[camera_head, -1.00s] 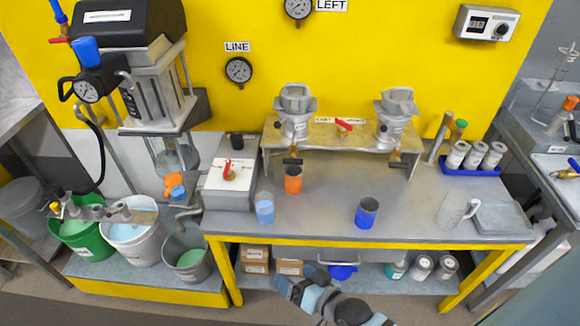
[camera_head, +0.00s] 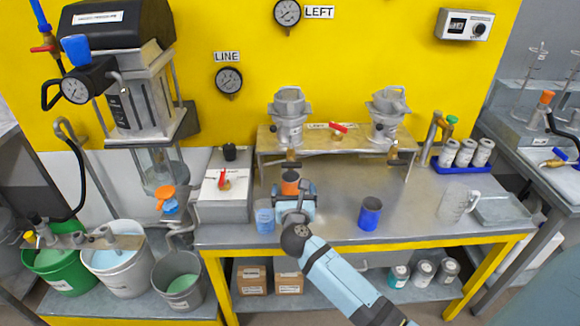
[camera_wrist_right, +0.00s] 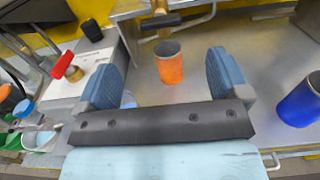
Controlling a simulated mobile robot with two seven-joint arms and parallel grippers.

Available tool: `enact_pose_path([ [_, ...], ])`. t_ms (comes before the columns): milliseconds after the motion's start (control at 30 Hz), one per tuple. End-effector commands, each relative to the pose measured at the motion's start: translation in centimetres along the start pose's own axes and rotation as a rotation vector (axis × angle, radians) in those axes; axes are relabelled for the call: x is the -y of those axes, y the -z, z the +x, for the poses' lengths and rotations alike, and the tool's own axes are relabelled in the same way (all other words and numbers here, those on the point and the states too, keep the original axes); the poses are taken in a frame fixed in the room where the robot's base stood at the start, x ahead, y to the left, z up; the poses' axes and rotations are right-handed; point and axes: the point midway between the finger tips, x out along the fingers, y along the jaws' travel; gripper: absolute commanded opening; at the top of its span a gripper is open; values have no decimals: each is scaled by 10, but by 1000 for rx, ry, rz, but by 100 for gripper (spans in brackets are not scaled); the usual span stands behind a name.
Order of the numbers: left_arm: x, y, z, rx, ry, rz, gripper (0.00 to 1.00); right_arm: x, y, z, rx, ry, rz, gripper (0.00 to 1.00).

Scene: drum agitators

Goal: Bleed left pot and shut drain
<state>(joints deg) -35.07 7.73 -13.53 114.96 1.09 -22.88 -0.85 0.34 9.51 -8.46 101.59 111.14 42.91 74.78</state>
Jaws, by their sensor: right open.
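The left pot (camera_head: 287,118) is a grey metal vessel on a brass-coloured stand. A drain valve with a dark handle (camera_head: 290,158) sits under it; the handle also shows in the right wrist view (camera_wrist_right: 160,20). An orange cup (camera_head: 290,176) stands upright on the table below this drain. My right gripper (camera_head: 293,192) is open just in front of the cup. In the right wrist view, the orange cup (camera_wrist_right: 170,65) appears between the two blue fingers, apart from both. A red lever (camera_head: 338,128) sits between the two pots. The LEFT gauge (camera_head: 287,13) hangs above. My left gripper is out of view.
A light-blue cup (camera_head: 264,217) stands close left of my right gripper. A dark-blue cup (camera_head: 370,213) stands to its right. A grey box with a red valve handle (camera_head: 224,180) is at left. The right pot (camera_head: 387,115) is on the same stand.

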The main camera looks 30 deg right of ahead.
Motion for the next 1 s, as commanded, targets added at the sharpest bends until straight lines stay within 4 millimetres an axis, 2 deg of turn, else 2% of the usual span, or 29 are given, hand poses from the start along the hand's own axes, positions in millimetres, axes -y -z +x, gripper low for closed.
enact_pose_path([
  [300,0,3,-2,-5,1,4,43,1,-3,69,4,1,-5,94],
  [500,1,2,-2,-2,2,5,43,0,-2,102,3,-1,-6,94],
  [700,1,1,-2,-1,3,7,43,0,-1,118,2,-2,-5,94],
  [1000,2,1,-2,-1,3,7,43,0,-1,120,2,-2,-4,94],
])
